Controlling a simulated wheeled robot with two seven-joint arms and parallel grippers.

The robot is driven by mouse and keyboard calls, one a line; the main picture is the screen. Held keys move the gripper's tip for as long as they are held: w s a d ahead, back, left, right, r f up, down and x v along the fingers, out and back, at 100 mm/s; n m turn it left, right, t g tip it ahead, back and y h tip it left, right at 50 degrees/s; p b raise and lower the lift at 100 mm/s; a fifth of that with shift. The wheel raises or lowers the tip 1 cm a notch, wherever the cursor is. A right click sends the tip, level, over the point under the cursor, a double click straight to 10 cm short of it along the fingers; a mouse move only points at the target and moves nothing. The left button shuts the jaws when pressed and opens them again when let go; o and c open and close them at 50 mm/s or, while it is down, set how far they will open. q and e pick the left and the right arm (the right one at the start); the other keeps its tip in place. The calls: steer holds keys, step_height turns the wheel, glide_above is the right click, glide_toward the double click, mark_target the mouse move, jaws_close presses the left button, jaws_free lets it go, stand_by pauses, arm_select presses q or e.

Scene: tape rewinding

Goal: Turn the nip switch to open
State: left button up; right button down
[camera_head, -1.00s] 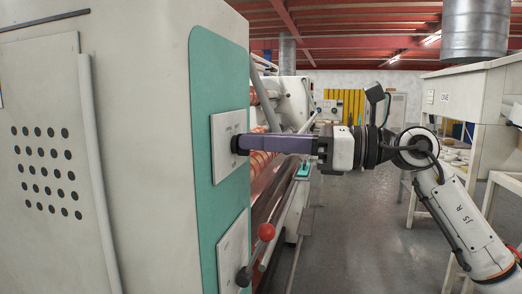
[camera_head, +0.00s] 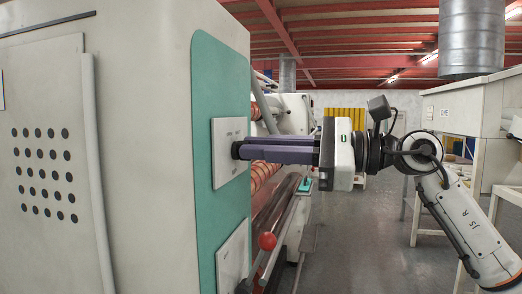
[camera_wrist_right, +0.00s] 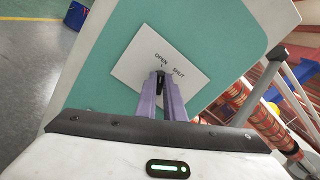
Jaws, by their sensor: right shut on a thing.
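The nip switch is a small black knob (camera_wrist_right: 160,80) on a white plate (camera_wrist_right: 135,58) marked OPEN and SHUT, on the green panel of the machine. In the right wrist view the knob is between my purple fingertips, below the two labels. My right gripper (camera_head: 240,150) reaches in from the right in the head view, with its fingers at the plate (camera_head: 226,172) and shut on the knob. The fingers hide much of the knob, so its exact setting is hard to tell. My left gripper is not in view.
Rollers with orange-red bands (camera_head: 262,172) lie behind the panel.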

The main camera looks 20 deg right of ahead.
stand_by(0.3)
steer(key=c, duration=1.9)
jaws_free()
steer(key=shift+o, duration=0.2)
steer(key=b+v, duration=0.2)
steer(key=v, duration=0.8)
steer(key=shift+s+d, duration=0.15)
